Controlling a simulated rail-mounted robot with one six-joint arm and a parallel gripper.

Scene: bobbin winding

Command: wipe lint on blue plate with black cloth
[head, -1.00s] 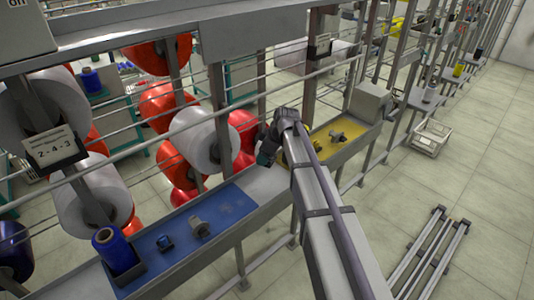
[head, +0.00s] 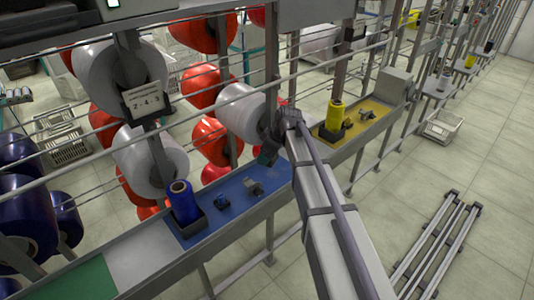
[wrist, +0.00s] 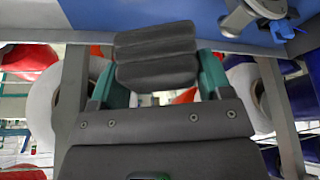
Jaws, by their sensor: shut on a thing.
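The blue plate (head: 237,209) lies on the grey rail beam in the head view. It also fills the top of the wrist view (wrist: 150,14). My gripper (head: 268,152) is near the right end of the plate. In the wrist view its teal fingers (wrist: 156,78) are shut on a dark, ridged pad, which looks like the folded black cloth (wrist: 155,47). I cannot tell whether the cloth touches the plate. No lint can be made out on the visible part of the plate.
A blue bobbin (head: 182,202) stands in a holder at the plate's left end. A grey metal fitting (head: 253,187) and a small blue part (head: 223,202) sit on the plate. A yellow plate (head: 366,113) with a yellow bobbin (head: 335,115) lies farther right. Thin horizontal bars run behind.

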